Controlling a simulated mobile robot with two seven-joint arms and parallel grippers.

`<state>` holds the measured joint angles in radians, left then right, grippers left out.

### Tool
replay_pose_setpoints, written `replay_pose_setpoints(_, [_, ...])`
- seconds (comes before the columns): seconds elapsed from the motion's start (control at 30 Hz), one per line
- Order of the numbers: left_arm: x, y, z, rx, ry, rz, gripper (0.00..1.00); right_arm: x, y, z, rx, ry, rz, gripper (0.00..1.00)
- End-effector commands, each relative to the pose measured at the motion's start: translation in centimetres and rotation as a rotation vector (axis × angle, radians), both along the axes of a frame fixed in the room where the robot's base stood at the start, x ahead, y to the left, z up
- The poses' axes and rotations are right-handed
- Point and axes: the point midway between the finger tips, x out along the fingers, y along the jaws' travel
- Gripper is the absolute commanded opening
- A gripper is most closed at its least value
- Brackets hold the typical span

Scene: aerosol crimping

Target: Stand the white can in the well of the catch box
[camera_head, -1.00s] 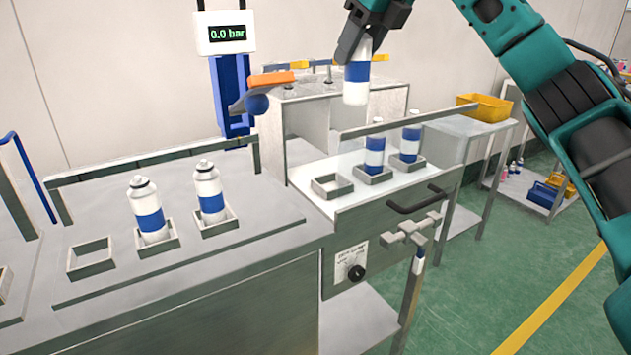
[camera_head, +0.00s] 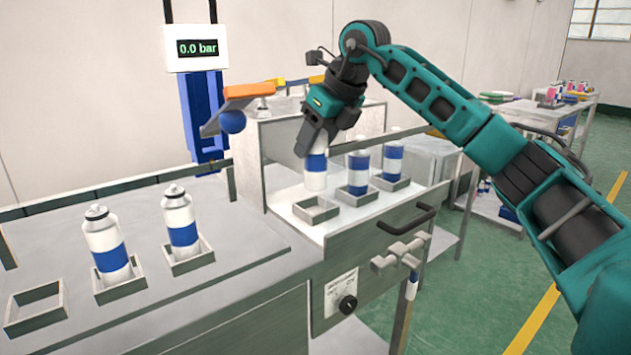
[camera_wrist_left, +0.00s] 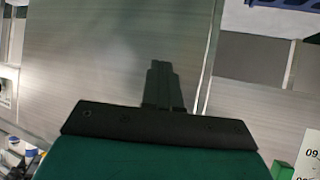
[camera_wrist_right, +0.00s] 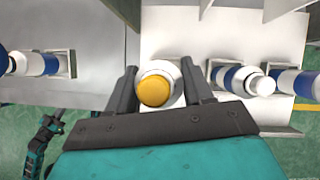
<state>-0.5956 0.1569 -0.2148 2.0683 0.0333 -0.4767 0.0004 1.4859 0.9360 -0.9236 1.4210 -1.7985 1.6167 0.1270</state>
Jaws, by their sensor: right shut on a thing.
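My right gripper (camera_head: 314,138) is shut on a white can (camera_head: 316,168) with a blue band, held roughly upright. In the right wrist view the can's round orange top (camera_wrist_right: 153,91) shows between the two fingers. The can's bottom is close above an empty square well (camera_head: 316,209) on the pale top of the box with the black handle (camera_head: 405,220); I cannot tell the exact gap. My left gripper (camera_wrist_left: 160,75) shows only in its own wrist view, with its fingers together and nothing visible between them.
Two similar cans (camera_head: 358,172) (camera_head: 391,160) stand in wells to the right of the held can. On the left bench, two more cans (camera_head: 107,245) (camera_head: 181,222) stand in wells beside an empty well (camera_head: 35,309). A gauge (camera_head: 196,48) reads 0.0 bar.

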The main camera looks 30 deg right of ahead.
Motion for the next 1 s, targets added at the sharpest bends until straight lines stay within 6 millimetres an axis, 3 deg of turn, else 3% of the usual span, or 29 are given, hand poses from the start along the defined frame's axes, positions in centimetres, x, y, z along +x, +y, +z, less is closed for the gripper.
replay_pose_setpoints(0.27, [0.0,-0.1,-0.8,-0.003,0.001,0.002,0.00,0.0,0.0,-2.4,0.000,0.000,0.000,0.16])
replay_pose_setpoints(0.5, [0.0,-0.3,-1.7,-0.011,0.005,0.004,0.00,0.0,0.0,-5.8,0.000,0.000,0.000,0.16])
replay_pose_setpoints(0.87, [0.5,-0.5,-1.1,-0.015,-0.005,0.003,0.00,0.0,0.0,-6.1,0.000,-0.002,0.001,0.16])
replay_pose_setpoints(0.9, [0.5,-0.5,-1.0,-0.015,-0.005,0.003,0.00,0.0,0.0,-6.1,0.000,-0.001,0.001,0.53])
replay_pose_setpoints(1.0, [0.4,-0.5,-1.0,-0.014,-0.003,0.003,0.00,0.0,0.0,-6.1,0.000,-0.001,0.001,0.62])
